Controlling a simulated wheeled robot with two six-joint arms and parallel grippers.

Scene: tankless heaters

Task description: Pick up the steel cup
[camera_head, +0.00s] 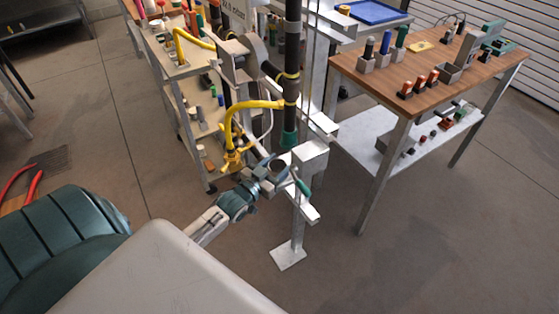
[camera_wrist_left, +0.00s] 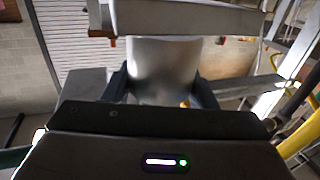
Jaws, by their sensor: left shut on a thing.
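The steel cup (camera_wrist_left: 163,72) is a smooth silver shape between the two dark fingers of my left gripper (camera_wrist_left: 160,90) in the left wrist view. The fingers press on its sides and the gripper is shut on it. Its upper end is hidden behind a grey metal bar. In the head view my left gripper (camera_head: 268,172) is beside a metal stand, and the cup (camera_head: 279,165) shows only as a small grey rounded piece at its fingers. I cannot tell whether the cup is lifted off its support. My right gripper is not in view.
The metal stand (camera_head: 297,225) with a box-like head (camera_head: 310,154) is close by the gripper. Yellow pipe (camera_head: 240,112) and a dark vertical pipe (camera_head: 291,60) rise just behind. A wooden-topped workbench (camera_head: 430,65) with tools stands right. Floor at front right is clear.

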